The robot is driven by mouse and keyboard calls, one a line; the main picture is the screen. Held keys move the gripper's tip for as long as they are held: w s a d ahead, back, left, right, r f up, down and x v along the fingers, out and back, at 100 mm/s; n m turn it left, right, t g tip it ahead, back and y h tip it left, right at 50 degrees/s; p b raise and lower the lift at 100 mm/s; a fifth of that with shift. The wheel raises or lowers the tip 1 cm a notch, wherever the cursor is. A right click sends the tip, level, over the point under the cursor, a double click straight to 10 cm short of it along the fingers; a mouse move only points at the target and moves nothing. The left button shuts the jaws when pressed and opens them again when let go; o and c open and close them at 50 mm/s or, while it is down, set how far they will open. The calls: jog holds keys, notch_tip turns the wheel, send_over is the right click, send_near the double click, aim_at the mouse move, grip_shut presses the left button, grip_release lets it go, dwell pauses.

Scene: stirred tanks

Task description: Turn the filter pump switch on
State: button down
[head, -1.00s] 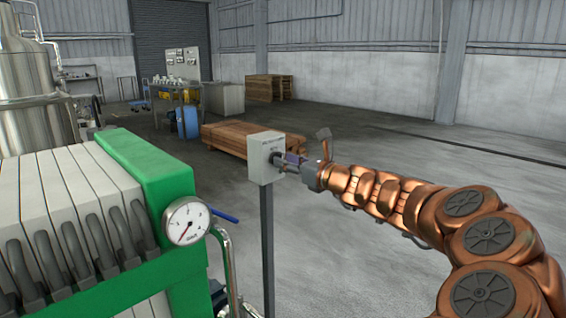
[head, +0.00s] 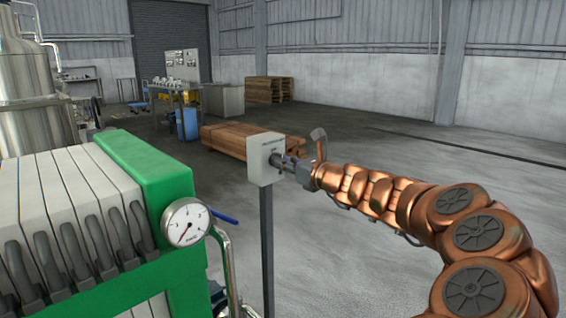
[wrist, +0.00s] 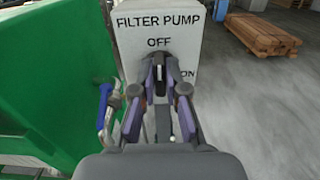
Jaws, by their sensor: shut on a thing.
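The filter pump switch box (head: 264,160) is a pale box on a dark post. In the wrist view its front (wrist: 182,42) reads FILTER PUMP, with OFF at the top and ON at the right. A dark knob (wrist: 160,76) sits below OFF and looks roughly upright, toward OFF; the fingers hide much of it. My gripper (wrist: 161,84) is shut on the knob with a purple-grey finger on each side. In the head view my gripper (head: 284,163) reaches the box front from the right.
A green filter press frame (head: 140,160) with pale plates and a pressure gauge (head: 185,222) stands close on the left. A blue-handled valve (head: 224,216) sits beside it. Timber (head: 238,138) lies behind the box. The floor to the right is clear.

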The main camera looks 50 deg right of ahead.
dwell(0.4)
jog(key=shift+a+f+n+b, duration=0.1)
jog(key=shift+n+b, duration=1.65)
jog(key=shift+n, duration=1.25)
jog(key=shift+a+f+n+b, duration=0.1)
jog(key=shift+n+b, duration=1.65)
jog(key=shift+n, duration=1.25)
jog(key=shift+a+f+n+b, duration=0.1)
jog(key=shift+n+b, duration=1.65)
jog(key=shift+n, duration=1.25)
jog(key=c, duration=1.2)
grip_release()
jog(key=shift+r, duration=0.1)
